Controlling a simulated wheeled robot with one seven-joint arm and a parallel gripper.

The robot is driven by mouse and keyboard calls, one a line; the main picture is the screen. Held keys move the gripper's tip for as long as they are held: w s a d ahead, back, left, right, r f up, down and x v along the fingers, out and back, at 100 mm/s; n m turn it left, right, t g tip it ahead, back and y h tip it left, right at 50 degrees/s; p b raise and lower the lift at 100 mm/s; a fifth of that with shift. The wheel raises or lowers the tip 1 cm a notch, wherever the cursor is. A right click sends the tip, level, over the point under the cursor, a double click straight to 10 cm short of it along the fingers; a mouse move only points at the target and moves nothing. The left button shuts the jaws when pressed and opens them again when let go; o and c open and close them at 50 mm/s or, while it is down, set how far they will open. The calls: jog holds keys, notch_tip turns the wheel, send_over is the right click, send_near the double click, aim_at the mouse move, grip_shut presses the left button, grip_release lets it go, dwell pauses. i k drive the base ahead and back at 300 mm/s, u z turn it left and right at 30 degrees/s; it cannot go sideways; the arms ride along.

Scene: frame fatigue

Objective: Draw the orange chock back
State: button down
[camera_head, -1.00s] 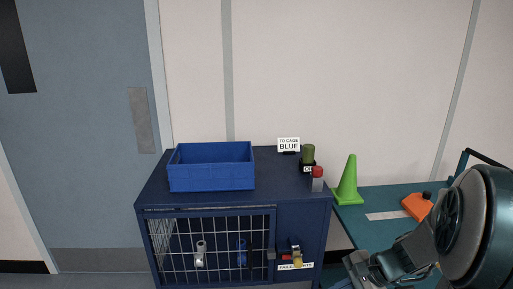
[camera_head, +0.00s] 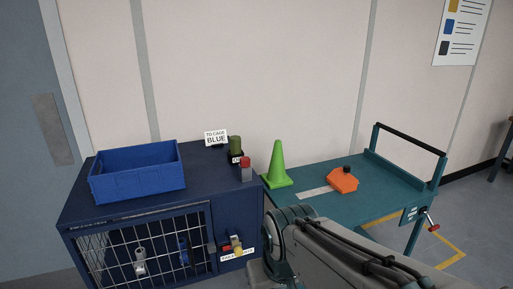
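The orange chock (camera_head: 343,180) sits on the teal cart top (camera_head: 390,205), right of a pale strip. It has a small black knob on top. My arm reaches across the lower middle of the head view, in front of the cart's near left part. My gripper's fingers do not show clearly; the arm hides that end or it lies out of the picture. Nothing of mine is seen touching the chock.
A green cone (camera_head: 278,166) stands at the cart's left end. The blue cage cabinet (camera_head: 75,210) at left carries a blue bin (camera_head: 138,172), a sign (camera_head: 216,138) and a red-topped post (camera_head: 246,168). A red-ended handle (camera_head: 430,222) juts from the cart's right side.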

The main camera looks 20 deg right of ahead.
aim_at(340, 177)
jog(key=u, duration=0.1)
jog(key=k, duration=0.45)
jog(key=z, duration=1.05)
jog(key=i, duration=1.45)
jog(key=u, duration=0.95)
